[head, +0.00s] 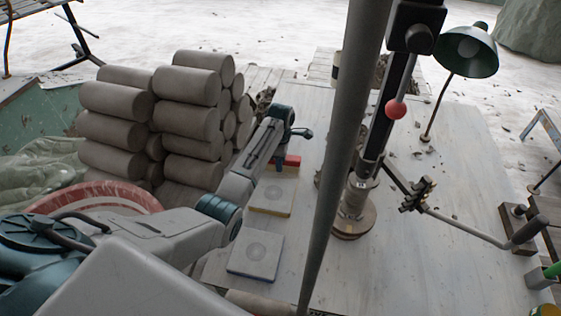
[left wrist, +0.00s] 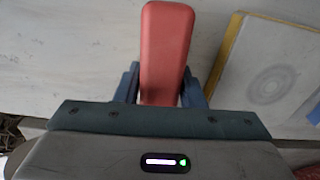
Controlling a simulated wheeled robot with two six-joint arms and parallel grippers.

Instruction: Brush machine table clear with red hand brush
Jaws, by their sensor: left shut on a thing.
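The red hand brush (left wrist: 166,50) is between the two fingers of my left gripper (left wrist: 160,85), which is shut on it. Its red block points away from the gripper over the pale table. Its bristles do not show. In the head view a small red part of the brush (head: 292,161) shows beside my left gripper (head: 290,135), above the left part of the machine table (head: 465,150). Small dark crumbs lie scattered on the table, several near the lamp and the machine's column. My right gripper is not in view.
Two square tiles, one yellow-edged (head: 271,197) and one blue-edged (head: 255,256), lie at the table's left. A green lamp (head: 467,50) stands behind. Clay cylinders (head: 190,105) are stacked at left.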

